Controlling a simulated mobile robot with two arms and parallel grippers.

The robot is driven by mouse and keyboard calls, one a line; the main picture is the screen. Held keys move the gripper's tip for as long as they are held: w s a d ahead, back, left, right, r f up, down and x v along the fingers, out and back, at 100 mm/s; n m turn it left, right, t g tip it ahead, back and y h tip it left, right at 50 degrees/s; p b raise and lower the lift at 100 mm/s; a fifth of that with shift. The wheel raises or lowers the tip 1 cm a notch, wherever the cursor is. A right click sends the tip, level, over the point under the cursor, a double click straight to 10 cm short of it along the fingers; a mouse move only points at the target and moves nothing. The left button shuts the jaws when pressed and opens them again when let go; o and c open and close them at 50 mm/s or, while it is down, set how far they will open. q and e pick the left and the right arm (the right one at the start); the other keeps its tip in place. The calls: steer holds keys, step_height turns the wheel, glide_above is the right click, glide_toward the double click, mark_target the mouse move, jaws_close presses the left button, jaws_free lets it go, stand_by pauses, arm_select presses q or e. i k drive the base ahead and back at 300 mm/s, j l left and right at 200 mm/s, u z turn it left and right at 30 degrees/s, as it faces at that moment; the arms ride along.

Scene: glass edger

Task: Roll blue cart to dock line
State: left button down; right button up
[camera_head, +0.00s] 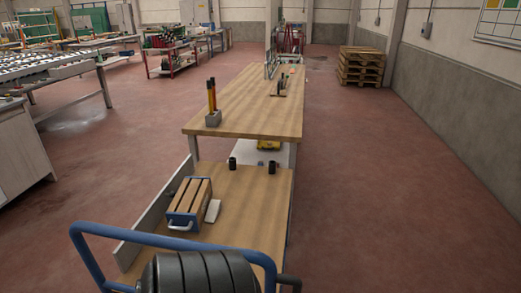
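The cart's wheels and base are out of view. I see no dock line on the floor. Neither of my grippers can be made out.
Red floor is open to the right (380,200) and left (110,165). Pallets (361,66) stand far right.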

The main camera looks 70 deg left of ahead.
mark_target(252, 219)
steer(key=i+u, duration=0.15)
steer(key=u, duration=0.3)
steer(key=i+u, duration=0.15)
steer(key=u, duration=0.3)
steer(key=i+u, duration=0.15)
steer(key=u, duration=0.3)
steer(key=i+u, duration=0.1)
steer(key=u, duration=0.3)
steer(key=i+l+u, duration=0.1)
steer(key=u, duration=0.35)
steer(key=i+l+u, duration=0.3)
steer(key=k+u, duration=0.1)
steer(key=u, duration=0.75)
steer(key=l+u, duration=0.3)
steer(key=u, duration=0.15)
steer(key=l+u, duration=0.25)
steer(key=u, duration=0.15)
steer(key=k+l+u, duration=0.1)
steer(key=l+u, duration=0.15)
steer(key=u, duration=0.2)
